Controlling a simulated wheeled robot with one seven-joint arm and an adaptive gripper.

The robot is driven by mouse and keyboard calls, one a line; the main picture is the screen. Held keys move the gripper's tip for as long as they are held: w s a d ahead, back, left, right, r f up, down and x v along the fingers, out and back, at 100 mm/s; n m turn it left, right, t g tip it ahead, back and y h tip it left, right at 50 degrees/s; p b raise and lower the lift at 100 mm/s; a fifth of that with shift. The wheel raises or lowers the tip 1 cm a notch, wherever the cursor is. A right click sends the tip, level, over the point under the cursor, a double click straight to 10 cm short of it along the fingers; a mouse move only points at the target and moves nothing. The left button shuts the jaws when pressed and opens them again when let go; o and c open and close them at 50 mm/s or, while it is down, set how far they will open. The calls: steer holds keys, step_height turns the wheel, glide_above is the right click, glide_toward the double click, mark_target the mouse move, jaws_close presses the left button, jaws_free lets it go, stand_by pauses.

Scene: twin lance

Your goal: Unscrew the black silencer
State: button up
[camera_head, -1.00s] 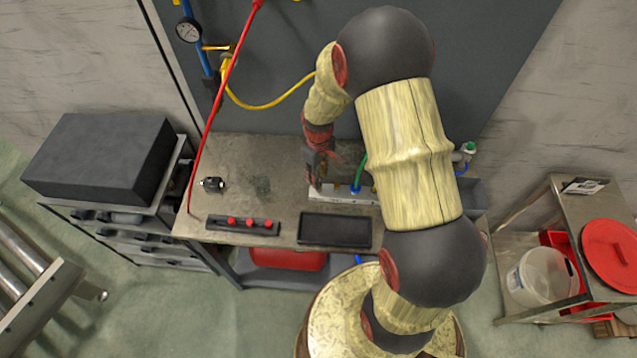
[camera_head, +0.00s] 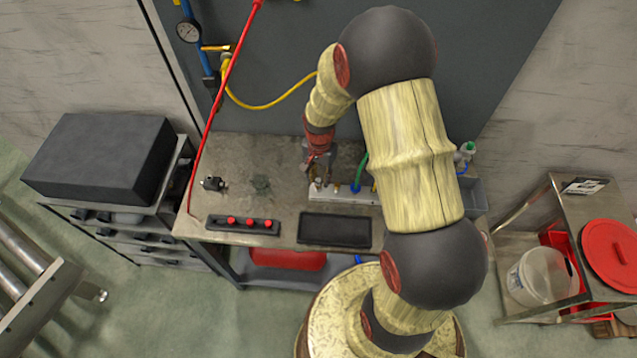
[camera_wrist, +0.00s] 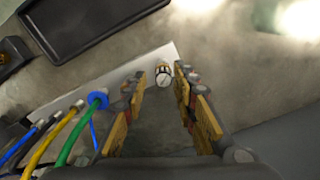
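A pale manifold block (camera_head: 345,194) lies on the workbench, and its end also shows in the wrist view (camera_wrist: 112,76). A short upright cylinder (camera_wrist: 162,76) stands near that end, with a pale round top and dark and brassy sides; it shows small in the head view (camera_head: 317,184). I cannot make out a plainly black silencer on the block. My gripper (camera_wrist: 161,72) is open, with its fingertips on either side of the cylinder in the picture. I see a gap on both sides; height above it is unclear. My gripper also shows in the head view (camera_head: 318,168).
Blue, yellow and green hoses (camera_wrist: 68,135) run from the block beside my gripper. A black tray (camera_head: 335,230) and a rack with red knobs (camera_head: 243,224) lie along the bench's front. A small black fitting (camera_head: 213,184) lies left.

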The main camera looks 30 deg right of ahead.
steer(key=m, duration=0.5)
steer(key=shift+s, duration=0.15)
steer(key=m, duration=0.4)
steer(key=shift+s, duration=0.1)
steer(key=shift+f, duration=0.1)
jaws_close()
